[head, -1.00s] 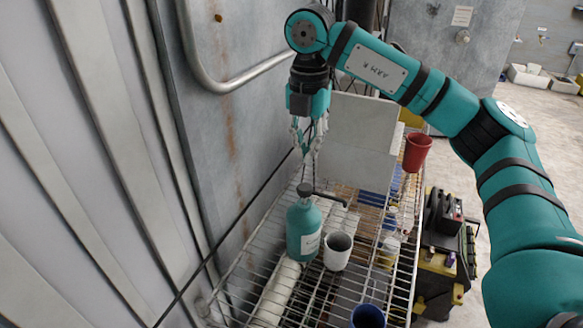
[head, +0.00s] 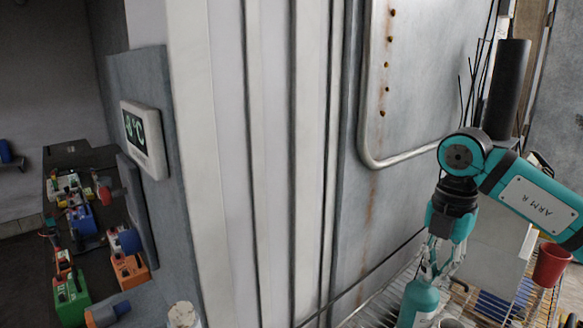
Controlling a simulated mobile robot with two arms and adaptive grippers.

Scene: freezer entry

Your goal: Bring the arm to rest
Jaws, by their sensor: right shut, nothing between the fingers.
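The bottle stands on the wire rack (head: 378,312), cut off by the lower edge. My left gripper is not in view.
A ribbed pale door or wall (head: 270,160) fills the middle. A bent metal handle (head: 400,160) is beside the arm. A white box (head: 495,255) and a red cup (head: 550,264) are at right. A temperature display (head: 144,139) and tools on a dark bench (head: 85,165) are at left.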

